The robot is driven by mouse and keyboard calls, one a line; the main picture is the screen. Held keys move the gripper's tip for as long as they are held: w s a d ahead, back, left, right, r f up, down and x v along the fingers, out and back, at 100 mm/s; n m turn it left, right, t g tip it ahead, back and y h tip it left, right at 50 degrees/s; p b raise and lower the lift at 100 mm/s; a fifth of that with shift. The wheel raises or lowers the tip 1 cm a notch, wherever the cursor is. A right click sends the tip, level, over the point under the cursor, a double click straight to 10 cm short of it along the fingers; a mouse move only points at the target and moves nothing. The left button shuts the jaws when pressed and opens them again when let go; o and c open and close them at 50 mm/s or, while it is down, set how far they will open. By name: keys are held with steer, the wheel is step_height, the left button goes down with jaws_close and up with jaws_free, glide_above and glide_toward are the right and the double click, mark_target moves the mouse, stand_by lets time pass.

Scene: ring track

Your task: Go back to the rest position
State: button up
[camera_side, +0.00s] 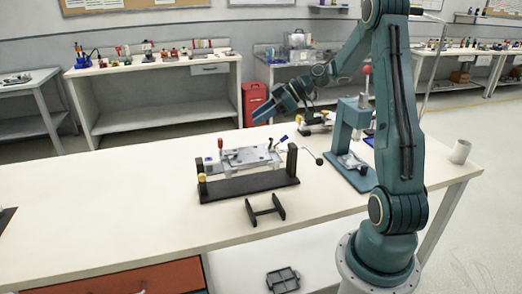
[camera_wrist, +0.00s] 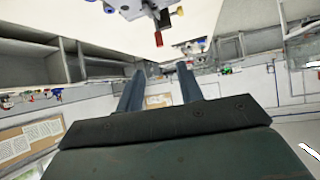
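My gripper (camera_side: 264,110) is held in the air above the far part of the white workbench (camera_side: 110,225), with its fingers pointing left and slightly down. It is behind and above a black-based fixture (camera_side: 250,187) and apart from it. In the wrist view the two fingers (camera_wrist: 159,70) stand apart with nothing between them. The fixture holds a grey metal plate (camera_side: 247,158) and has a crank at its right end. Part of a grey device with a red tip (camera_wrist: 158,39) shows at the top of the wrist view.
A teal press (camera_side: 349,130) with a red knob stands right of the fixture, close to my arm. A small black stand (camera_side: 265,210) is in front of the fixture. A white cup (camera_side: 460,152) stands at the right edge. The bench's left part is mostly clear.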

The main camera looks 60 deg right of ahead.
steer(key=s+a+r+m+g+h, duration=0.1)
steer(key=s+a+r+g+h, duration=0.15)
steer(key=a, duration=0.55)
steer(key=s+a+r+m+g+h, duration=0.1)
steer(key=s+a+r, duration=0.2)
steer(key=a, duration=0.6)
steer(key=s+a+r+m+h, duration=0.1)
steer(key=s+a+m, duration=0.3)
steer(key=s, duration=1.2)
steer(key=shift+a+r+m+h, duration=0.15)
steer(key=shift+a+m+h, duration=0.25)
steer(key=shift+a+h, duration=0.5)
